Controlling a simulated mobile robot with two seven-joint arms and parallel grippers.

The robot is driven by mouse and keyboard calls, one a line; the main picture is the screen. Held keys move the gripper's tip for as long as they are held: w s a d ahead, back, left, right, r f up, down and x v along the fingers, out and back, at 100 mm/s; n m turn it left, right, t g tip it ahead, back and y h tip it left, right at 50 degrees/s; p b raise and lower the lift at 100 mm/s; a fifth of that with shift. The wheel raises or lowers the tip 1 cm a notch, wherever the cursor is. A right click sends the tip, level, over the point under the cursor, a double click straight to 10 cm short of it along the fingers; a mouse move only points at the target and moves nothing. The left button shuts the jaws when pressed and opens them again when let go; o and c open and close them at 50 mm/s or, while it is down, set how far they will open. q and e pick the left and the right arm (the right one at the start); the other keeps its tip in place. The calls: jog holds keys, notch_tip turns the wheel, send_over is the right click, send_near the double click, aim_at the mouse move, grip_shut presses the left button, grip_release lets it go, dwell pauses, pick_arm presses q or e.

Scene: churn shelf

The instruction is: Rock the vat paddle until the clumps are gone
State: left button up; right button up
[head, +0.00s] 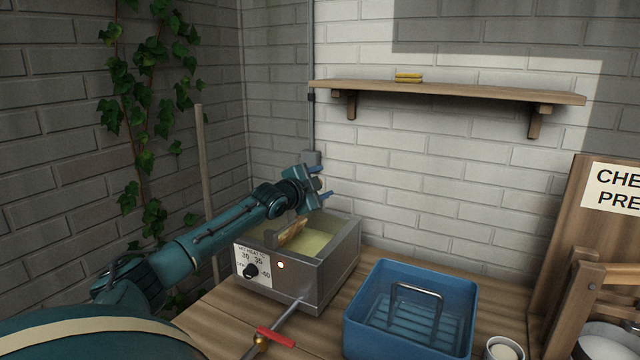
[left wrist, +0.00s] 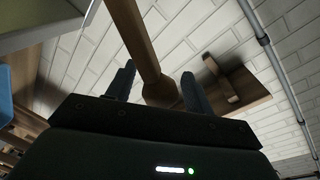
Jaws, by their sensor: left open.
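The steel vat (head: 335,270) stands on the wooden bench and holds pale yellow contents (head: 312,243). No separate clumps can be made out at this size. A wooden piece of the paddle (head: 293,233) shows tilted in the vat. My left gripper (head: 322,183) is above the vat with its jaws open. In the left wrist view, the wooden paddle handle (left wrist: 136,40) runs down to a thicker end between the two open fingers (left wrist: 158,88). I cannot tell whether either finger touches it. My right gripper is out of view.
A red-handled tap (head: 276,337) juts from the vat's front. A blue tub (head: 458,310) with a metal handle inside stands to the right, beside a white cup (head: 504,349). A wooden press (head: 565,300) stands far right. A wall shelf (head: 450,92) holds yellow things (head: 408,77).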

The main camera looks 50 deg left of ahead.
pick_arm(q)
jog(key=shift+s+f, duration=0.1)
jog(key=shift+s, duration=0.4)
jog(key=b+v, duration=0.2)
jog(key=v, duration=1)
jog(key=shift+d, duration=0.1)
dwell(0.8)
